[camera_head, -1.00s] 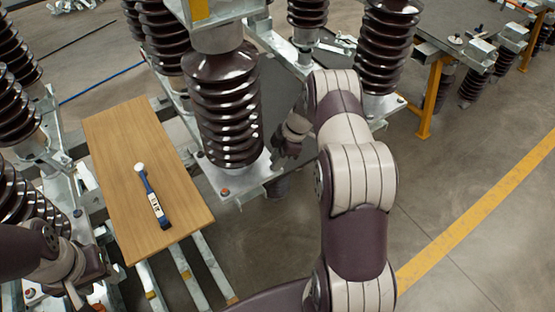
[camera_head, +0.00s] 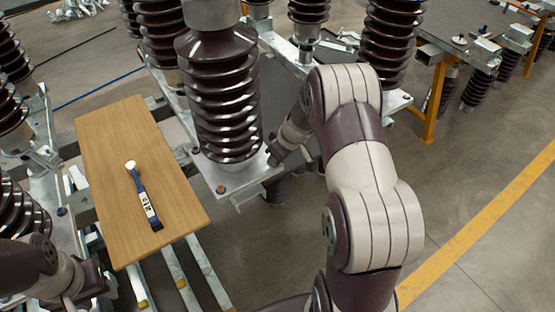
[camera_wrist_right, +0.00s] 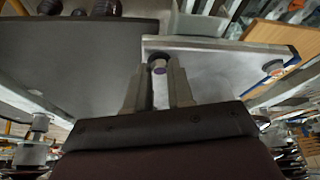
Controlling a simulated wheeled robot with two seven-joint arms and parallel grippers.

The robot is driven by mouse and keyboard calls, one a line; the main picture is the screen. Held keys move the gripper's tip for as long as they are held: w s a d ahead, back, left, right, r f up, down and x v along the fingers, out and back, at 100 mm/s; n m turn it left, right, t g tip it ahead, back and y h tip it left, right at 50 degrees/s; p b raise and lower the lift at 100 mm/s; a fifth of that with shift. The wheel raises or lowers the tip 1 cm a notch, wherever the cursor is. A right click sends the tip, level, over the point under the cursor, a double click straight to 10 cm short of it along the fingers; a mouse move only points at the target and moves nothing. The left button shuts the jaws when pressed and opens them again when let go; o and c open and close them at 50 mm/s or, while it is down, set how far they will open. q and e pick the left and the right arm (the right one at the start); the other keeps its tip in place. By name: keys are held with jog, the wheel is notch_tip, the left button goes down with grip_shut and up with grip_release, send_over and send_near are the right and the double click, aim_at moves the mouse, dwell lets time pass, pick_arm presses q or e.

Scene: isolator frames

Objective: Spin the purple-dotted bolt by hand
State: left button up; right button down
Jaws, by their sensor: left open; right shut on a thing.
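The purple-dotted bolt (camera_wrist_right: 159,68) shows in the right wrist view, at the edge of a grey metal base plate (camera_wrist_right: 215,60). My right gripper (camera_wrist_right: 160,88) is shut on this bolt, one finger on each side of it. In the head view my right gripper (camera_head: 274,157) is at the right corner of the base plate (camera_head: 240,188) under the big brown insulator (camera_head: 222,95); the bolt itself cannot be made out there. My left gripper (camera_head: 95,298) is open, low at the left edge, partly cut off by the picture.
A wooden board (camera_head: 110,135) carries a blue-handled tool (camera_head: 143,196). A red-marked bolt (camera_head: 221,189) sits on the base plate's front corner. More brown insulators (camera_head: 388,45) stand behind and at the left. Open floor (camera_head: 470,160) lies at the right.

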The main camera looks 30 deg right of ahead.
jog(key=shift+a+r+m+h+p, duration=0.1)
jog(key=shift+m+h+p, duration=0.25)
jog(key=shift+m, duration=0.55)
jog(key=shift+a+r+m+h+p, duration=0.15)
jog(key=shift+m+h+p, duration=0.1)
jog(key=shift+m+p, duration=0.45)
jog(key=shift+m+h+p, duration=0.4)
jog(key=shift+m+p, duration=0.45)
jog(key=shift+m, duration=0.05)
jog(key=shift+f+m+p, duration=0.2)
jog(key=shift+m+p, duration=0.2)
jog(key=shift+p, duration=0.05)
jog(key=c, duration=1)
grip_release()
